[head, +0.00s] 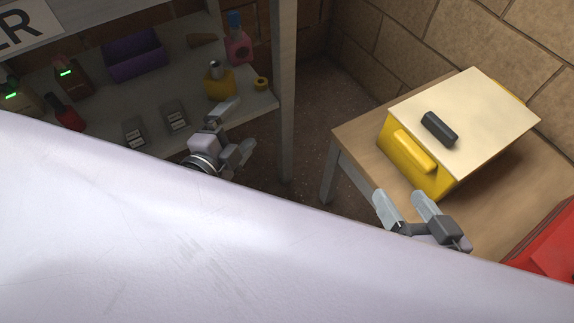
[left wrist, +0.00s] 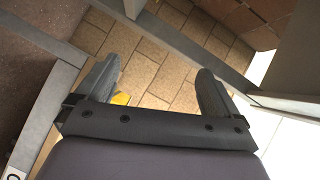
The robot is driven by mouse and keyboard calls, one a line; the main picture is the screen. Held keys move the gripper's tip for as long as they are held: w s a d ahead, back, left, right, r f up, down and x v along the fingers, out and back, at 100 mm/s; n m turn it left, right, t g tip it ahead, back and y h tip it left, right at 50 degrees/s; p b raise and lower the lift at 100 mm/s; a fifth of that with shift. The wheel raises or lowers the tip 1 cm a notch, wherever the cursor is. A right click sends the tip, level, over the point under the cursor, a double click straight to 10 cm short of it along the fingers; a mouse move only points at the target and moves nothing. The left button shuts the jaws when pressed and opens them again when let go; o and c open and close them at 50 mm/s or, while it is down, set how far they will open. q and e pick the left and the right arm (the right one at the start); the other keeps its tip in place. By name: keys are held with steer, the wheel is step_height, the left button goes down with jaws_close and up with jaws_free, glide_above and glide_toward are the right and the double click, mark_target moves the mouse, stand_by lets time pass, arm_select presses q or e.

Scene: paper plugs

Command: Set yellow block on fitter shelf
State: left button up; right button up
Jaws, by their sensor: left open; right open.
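The shelf (head: 112,88) stands at the upper left of the head view, under a sign (head: 28,25) ending in "ER". A squat yellow piece with a grey top (head: 219,83) stands upright near the shelf's right end; I cannot tell if it is the yellow block. My left gripper (head: 235,132) is open and empty in front of the shelf's front edge, below that piece and apart from it. In the left wrist view a small yellow patch (left wrist: 121,98) shows beside the left finger, mostly hidden. My right gripper (head: 405,205) is open and empty beside the wooden table.
The table (head: 360,133) carries a yellow box with a cream lid (head: 490,105) and black handle (head: 439,128); a red object (head: 550,245) is at right. The shelf holds a purple bin (head: 134,55), pink bottle (head: 238,47) and several small items. A grey post (head: 284,90) stands right of my left gripper.

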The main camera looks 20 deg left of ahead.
arm_select(q)
steer(key=s+d+r+n+g+h, duration=0.2)
steer(key=s+d+n+h, duration=0.4)
steer(key=d+n, duration=0.6)
steer(key=shift+s+d+g, duration=0.35)
steer(key=shift+s+g, duration=0.1)
steer(key=shift+g, duration=0.45)
steer(key=s+a+r+g+y+p, duration=0.1)
steer(key=a+r+p, duration=0.4)
steer(key=p, duration=1.2)
steer(key=s+a+r+y+p, duration=0.3)
steer(key=r+p, duration=0.7)
steer(key=p, duration=0.6)
steer(key=shift+s+a+r+n+g+y+p, duration=0.4)
steer(key=shift+a+y, duration=0.2)
steer(key=shift+a, duration=0.65)
arm_select(e)
steer(key=s+d+r+g+h, duration=0.1)
steer(key=s+d+r+h, duration=0.1)
steer(key=d+r, duration=0.3)
steer(key=s+d+r+h, duration=0.2)
steer(key=d+r, duration=0.3)
steer(key=r, duration=0.6)
steer(key=shift+s+d+g+h, duration=0.2)
steer(key=shift+s+g+h, duration=0.2)
steer(key=shift+h, duration=0.2)
